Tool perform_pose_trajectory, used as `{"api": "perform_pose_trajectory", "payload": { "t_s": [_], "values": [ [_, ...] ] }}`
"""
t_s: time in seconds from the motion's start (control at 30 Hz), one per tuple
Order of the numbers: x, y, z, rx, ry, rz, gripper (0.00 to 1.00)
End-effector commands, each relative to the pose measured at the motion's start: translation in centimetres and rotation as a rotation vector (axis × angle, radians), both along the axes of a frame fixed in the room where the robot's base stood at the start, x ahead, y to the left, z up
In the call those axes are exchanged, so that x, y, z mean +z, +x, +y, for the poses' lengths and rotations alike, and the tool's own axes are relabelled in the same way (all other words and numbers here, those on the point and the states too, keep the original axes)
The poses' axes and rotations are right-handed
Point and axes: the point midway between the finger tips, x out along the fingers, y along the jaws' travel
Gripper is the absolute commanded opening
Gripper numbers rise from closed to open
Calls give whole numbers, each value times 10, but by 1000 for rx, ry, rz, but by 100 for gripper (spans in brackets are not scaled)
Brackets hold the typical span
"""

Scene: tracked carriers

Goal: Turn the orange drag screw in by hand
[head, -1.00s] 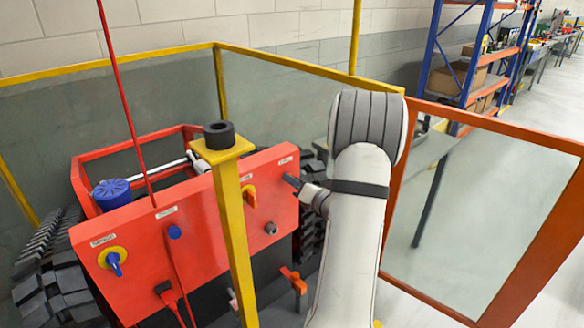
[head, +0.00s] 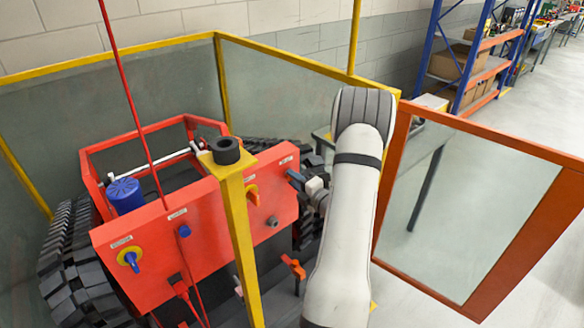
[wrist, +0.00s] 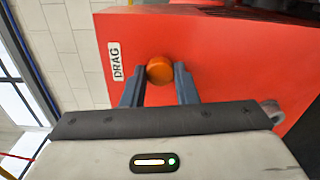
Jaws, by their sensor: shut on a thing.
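The orange drag screw (wrist: 160,70) shows in the wrist view as a round knob on the red panel (wrist: 225,60), beside a white label reading DRAG (wrist: 116,60). My gripper (wrist: 161,80) has one dark finger on each side of the screw and is shut on it. In the head view my gripper (head: 297,180) is at the upper right part of the red panel (head: 205,215), under a small label. The screw itself is not distinguishable there. How far it is turned in cannot be told.
A yellow post (head: 238,240) with a black cap stands in front of the panel, left of my arm. The panel also bears a yellow-and-blue switch (head: 130,259), an orange handle (head: 252,193) and a grey fitting (head: 272,221). An orange-framed clear gate (head: 470,210) stands right.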

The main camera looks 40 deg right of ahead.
Motion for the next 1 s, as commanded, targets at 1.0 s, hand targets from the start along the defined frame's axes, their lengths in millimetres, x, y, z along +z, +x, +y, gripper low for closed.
{"api": "perform_pose_trajectory", "payload": {
  "t_s": [1.0],
  "values": [
    [4,-1,0,-3,878,72,10]
  ]
}}
